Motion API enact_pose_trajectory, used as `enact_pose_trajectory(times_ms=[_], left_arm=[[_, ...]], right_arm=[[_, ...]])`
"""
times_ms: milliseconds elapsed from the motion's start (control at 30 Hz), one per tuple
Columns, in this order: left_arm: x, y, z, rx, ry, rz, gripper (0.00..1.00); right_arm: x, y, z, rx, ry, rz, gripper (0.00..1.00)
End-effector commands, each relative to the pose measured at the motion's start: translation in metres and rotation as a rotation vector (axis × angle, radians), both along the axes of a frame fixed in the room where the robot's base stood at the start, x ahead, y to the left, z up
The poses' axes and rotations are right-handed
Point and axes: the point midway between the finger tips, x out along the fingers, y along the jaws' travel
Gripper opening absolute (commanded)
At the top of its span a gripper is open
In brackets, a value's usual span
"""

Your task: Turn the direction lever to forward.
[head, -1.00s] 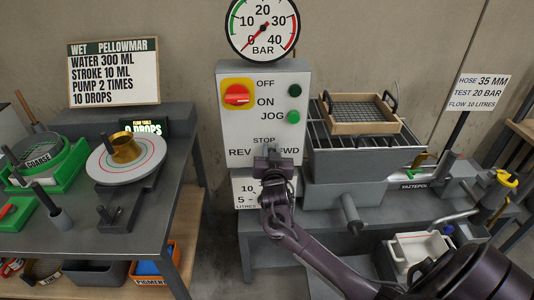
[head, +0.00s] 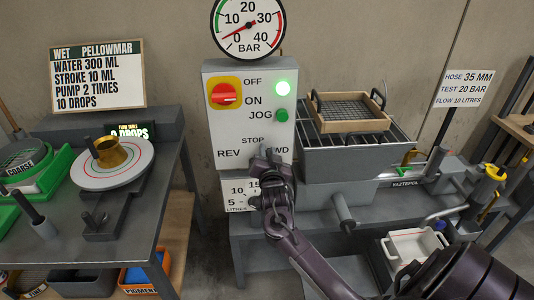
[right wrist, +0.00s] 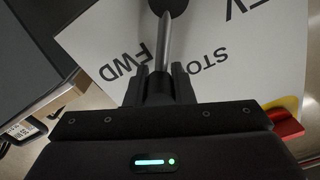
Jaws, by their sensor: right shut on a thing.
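The direction lever (right wrist: 163,45) is a grey rod on the white control panel (head: 225,125). In the right wrist view it lies between the printed words STOP and FWD. My right gripper (right wrist: 158,88) is shut on the lever's end. In the head view the right gripper (head: 268,160) is in front of the panel's lower part, between REV and FWD. It hides the lever and the F of FWD there. The upper green lamp (head: 283,88) glows brightly. My left gripper is not in view.
A red rotary switch (head: 226,94) and a JOG button (head: 281,115) are on the panel. The pressure gauge (head: 248,28) is above it. A grated hopper (head: 350,150) stands close to the right. A flow table (head: 112,172) is on the left bench.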

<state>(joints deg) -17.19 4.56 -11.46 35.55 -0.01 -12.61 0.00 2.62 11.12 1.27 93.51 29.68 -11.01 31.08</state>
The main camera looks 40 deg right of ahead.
Motion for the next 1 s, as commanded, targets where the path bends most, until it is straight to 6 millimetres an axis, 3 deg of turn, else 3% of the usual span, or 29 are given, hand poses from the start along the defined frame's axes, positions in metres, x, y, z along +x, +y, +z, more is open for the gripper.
enact_pose_trajectory(times_ms=[67, 100, 267, 633, 1000], left_arm=[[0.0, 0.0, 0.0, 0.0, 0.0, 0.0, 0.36], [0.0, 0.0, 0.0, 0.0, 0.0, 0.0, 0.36], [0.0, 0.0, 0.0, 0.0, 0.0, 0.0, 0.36], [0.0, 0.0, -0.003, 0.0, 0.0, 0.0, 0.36], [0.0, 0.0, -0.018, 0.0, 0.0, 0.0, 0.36]], right_arm=[[-0.001, -0.001, -0.001, 0.002, 0.001, -0.003, 0.0], [0.0, -0.001, -0.001, 0.002, 0.001, -0.003, 0.23], [0.0, -0.001, -0.001, 0.0, 0.001, -0.002, 0.43], [-0.006, 0.004, -0.002, 0.0, 0.001, 0.0, 0.43], [-0.055, 0.034, -0.003, 0.003, 0.001, 0.0, 0.43]])
